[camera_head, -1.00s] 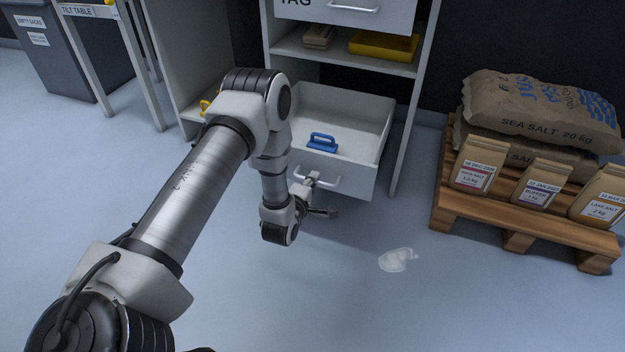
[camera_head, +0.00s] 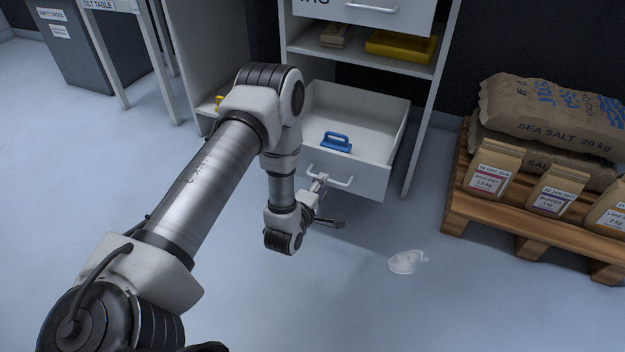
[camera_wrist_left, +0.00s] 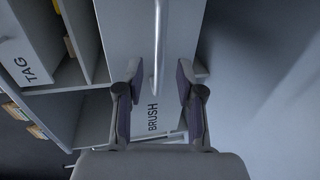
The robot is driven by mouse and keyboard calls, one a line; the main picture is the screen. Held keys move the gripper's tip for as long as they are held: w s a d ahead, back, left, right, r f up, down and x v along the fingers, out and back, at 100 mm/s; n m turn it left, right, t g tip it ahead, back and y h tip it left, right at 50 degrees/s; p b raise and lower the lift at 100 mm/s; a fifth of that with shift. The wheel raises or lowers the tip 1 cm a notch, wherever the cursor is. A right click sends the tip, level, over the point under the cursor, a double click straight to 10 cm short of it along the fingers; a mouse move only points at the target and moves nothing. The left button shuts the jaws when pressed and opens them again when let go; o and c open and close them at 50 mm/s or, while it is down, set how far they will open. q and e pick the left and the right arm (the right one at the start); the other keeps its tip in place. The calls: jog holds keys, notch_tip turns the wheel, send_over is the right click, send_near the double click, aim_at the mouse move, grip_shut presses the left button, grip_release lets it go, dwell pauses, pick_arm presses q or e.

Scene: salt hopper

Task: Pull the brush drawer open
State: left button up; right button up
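The brush drawer (camera_head: 372,178) is the low white drawer of the cabinet and stands well pulled out. A blue-handled brush (camera_head: 336,142) lies inside it. Its front, marked BRUSH, also shows in the left wrist view (camera_wrist_left: 122,25). Its bar handle (camera_head: 341,184) runs between my left fingers in the left wrist view (camera_wrist_left: 157,60). My left gripper (camera_head: 320,190) is at the drawer front in the head view. In the left wrist view its fingers (camera_wrist_left: 157,75) are apart, with gaps on both sides of the bar. My right gripper is not in view.
Above is the TAG drawer (camera_head: 385,15), and a shelf holds a yellow tray (camera_head: 401,46). A pallet (camera_head: 530,228) with salt sacks and small bags stands at the right. A pale spill (camera_head: 405,262) lies on the otherwise clear floor in front.

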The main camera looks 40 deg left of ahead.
pick_arm(q)
jog(key=v, duration=0.8)
jog(key=shift+s, duration=0.15)
